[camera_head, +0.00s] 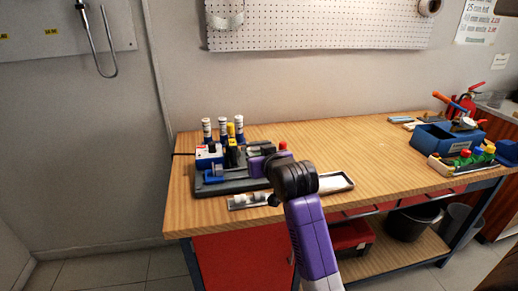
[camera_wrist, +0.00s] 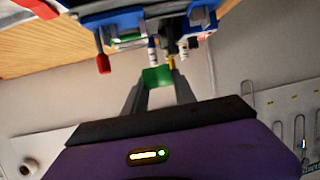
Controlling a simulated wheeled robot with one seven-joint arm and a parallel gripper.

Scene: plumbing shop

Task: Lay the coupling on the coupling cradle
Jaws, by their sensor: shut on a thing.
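My gripper (camera_wrist: 157,82) has its two grey fingers shut on a small green piece (camera_wrist: 155,76), which I take to be the coupling. The piece sits between the fingertips, off the bench, with fixture parts just beyond it. In the head view my purple gripper body (camera_head: 257,166) is over the right part of a dark fixture base (camera_head: 235,186); the fingertips and green piece cannot be made out there. A blue block (camera_head: 213,178) stands at the base's front left. I cannot tell which fixture part is the coupling cradle.
A white and blue box (camera_head: 208,153) and several upright capped bottles (camera_head: 222,128) stand at the back of the fixture. Shallow trays (camera_head: 337,183) lie in front and to the right. A blue bin (camera_head: 440,138) stands at the far right. The mid-bench is clear.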

